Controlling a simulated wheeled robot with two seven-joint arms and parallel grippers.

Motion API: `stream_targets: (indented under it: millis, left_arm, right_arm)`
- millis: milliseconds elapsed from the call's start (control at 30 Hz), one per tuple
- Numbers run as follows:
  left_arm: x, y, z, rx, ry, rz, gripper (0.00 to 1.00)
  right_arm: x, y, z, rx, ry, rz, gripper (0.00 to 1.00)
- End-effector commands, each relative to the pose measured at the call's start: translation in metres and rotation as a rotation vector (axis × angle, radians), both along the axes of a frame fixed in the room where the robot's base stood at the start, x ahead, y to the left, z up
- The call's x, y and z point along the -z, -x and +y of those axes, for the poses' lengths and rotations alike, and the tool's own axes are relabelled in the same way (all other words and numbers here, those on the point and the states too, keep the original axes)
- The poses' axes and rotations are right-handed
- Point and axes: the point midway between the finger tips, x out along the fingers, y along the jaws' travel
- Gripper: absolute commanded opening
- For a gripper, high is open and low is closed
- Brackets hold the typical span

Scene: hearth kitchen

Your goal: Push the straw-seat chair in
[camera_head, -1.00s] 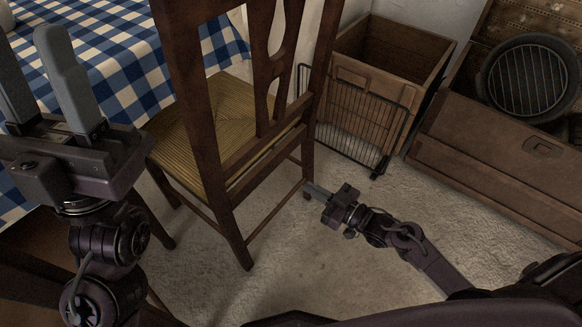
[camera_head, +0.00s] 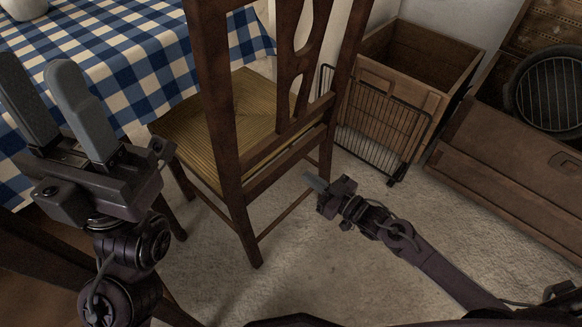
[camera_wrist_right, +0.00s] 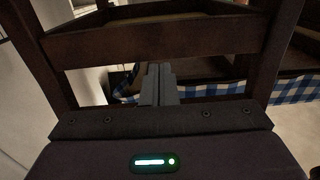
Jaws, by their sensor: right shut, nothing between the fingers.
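The straw-seat chair (camera_head: 228,150) stands at the near side of the table with the blue-and-white checked cloth (camera_head: 130,65). Its woven seat (camera_head: 190,128) reaches partly under the cloth's edge, and its dark back faces me. My right gripper (camera_head: 314,183) is shut and empty, low behind the chair near its right back leg; I cannot tell whether it touches. In the right wrist view the shut fingers (camera_wrist_right: 158,85) point between the chair's legs, below a dark rail (camera_wrist_right: 160,40). My left gripper (camera_head: 62,105) is open and empty at the left, in front of the table.
A wooden crate (camera_head: 440,101) with a black wire rack (camera_head: 380,128) leaning on it stands right of the chair. A wooden chest (camera_head: 510,185) with a dark grill pan (camera_head: 548,88) is farther right. The floor (camera_head: 310,260) behind the chair is clear.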

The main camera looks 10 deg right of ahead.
Motion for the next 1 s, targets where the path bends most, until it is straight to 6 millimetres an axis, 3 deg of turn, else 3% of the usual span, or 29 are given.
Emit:
stream_targets:
  millis: [200, 367, 1000]
  left_arm:
    - [0.007, 0.001, 0.0, -0.001, -0.001, -0.018, 0.4]
    - [0.005, 0.001, 0.0, -0.002, -0.001, -0.023, 0.4]
    - [-0.047, 0.0, 0.0, -0.002, -0.002, -0.022, 0.4]
  right_arm:
    - [0.001, -0.029, 0.023, 0.0, 0.0, 0.0, 0.0]
    - [-0.001, -0.035, 0.027, 0.0, 0.002, 0.001, 0.0]
    - [-0.003, 0.035, -0.028, 0.001, 0.002, 0.003, 0.0]
